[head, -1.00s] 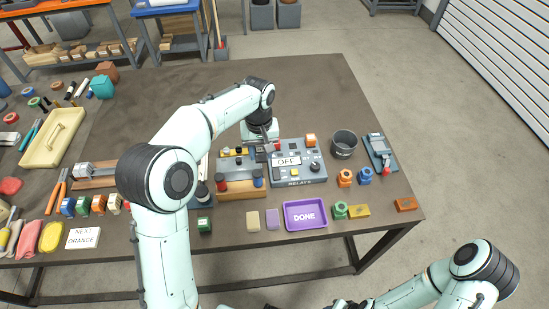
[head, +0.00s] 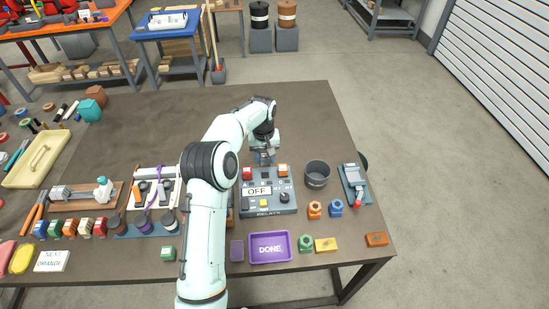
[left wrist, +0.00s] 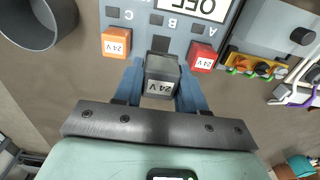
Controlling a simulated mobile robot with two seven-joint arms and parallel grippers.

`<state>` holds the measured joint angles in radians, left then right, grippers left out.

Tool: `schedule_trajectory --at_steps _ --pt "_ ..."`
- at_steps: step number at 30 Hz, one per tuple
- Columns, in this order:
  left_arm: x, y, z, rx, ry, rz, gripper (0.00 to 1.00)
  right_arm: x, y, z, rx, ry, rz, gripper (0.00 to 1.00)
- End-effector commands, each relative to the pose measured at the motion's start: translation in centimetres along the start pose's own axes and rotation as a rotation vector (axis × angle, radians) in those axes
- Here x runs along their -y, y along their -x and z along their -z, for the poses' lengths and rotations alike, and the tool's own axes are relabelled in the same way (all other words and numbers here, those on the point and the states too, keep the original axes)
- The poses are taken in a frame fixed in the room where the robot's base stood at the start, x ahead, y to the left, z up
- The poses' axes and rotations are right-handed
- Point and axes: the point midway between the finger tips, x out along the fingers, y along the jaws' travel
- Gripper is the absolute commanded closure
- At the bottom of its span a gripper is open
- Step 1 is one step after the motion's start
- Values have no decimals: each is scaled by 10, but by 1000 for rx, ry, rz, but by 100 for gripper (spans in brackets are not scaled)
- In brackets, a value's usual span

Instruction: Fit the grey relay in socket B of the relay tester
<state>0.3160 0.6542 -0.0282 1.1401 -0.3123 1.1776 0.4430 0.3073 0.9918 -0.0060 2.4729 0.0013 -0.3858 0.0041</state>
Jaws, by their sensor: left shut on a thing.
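The relay tester (head: 285,207) stands on the table with its display reading OFF. In the left wrist view its sockets are lettered C, B and A. An orange relay (left wrist: 116,43) sits by C and a red relay (left wrist: 203,56) by A. My left gripper (left wrist: 158,92) is shut on the grey relay (left wrist: 160,76), marked 24 V. The relay is just short of the dark socket B (left wrist: 160,44) in the picture, between its neighbours; its height above the panel is unclear. In the head view my left gripper (head: 264,159) is at the tester's back edge. My right gripper is out of view.
A dark round bin (head: 317,174) stands right of the tester, with a grey device (head: 355,184) beyond it. A purple DONE tray (head: 270,247) lies in front. A yellow rack with terminals (left wrist: 262,66) is close beside the red relay.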

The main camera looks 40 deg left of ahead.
Motion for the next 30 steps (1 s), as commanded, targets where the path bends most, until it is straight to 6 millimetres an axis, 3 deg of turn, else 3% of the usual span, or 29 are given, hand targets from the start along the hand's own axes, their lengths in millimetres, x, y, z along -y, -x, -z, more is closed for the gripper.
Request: schedule_trajectory --at_steps 8,21,30 --pt "4 -10 1 2 4 2 84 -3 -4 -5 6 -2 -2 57" --pt "3 -46 0 2 4 1 84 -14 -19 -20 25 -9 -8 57" --pt "3 -52 2 0 4 -1 84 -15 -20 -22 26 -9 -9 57"
